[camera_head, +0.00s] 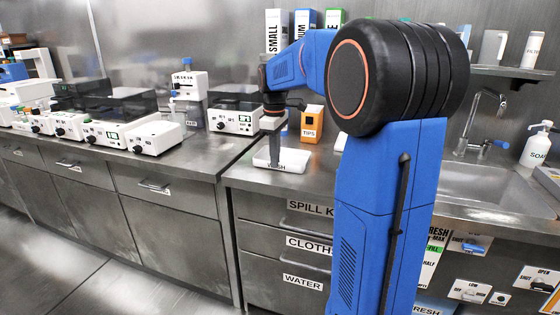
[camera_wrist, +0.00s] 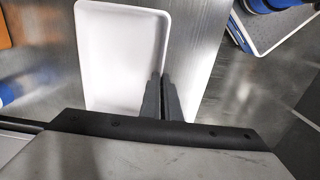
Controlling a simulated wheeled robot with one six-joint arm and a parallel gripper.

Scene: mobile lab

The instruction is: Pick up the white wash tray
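The white wash tray (camera_head: 292,160) sits on the steel counter left of the sink, with a dark WASH label on its front. In the wrist view the tray (camera_wrist: 118,50) is empty and shallow. My gripper (camera_wrist: 161,76) points down at its right side wall, its two dark fingers close together with the rim running between them. It looks shut on that wall. In the head view my gripper (camera_head: 276,150) reaches down to the tray. The gripped part of the wall is hidden by the fingers.
An orange TIPS box (camera_head: 312,124) stands behind the tray. White lab devices (camera_head: 155,137) line the counter to the left. The sink (camera_head: 495,188) and a soap bottle (camera_head: 535,148) are to the right. The counter's front edge is close to the tray.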

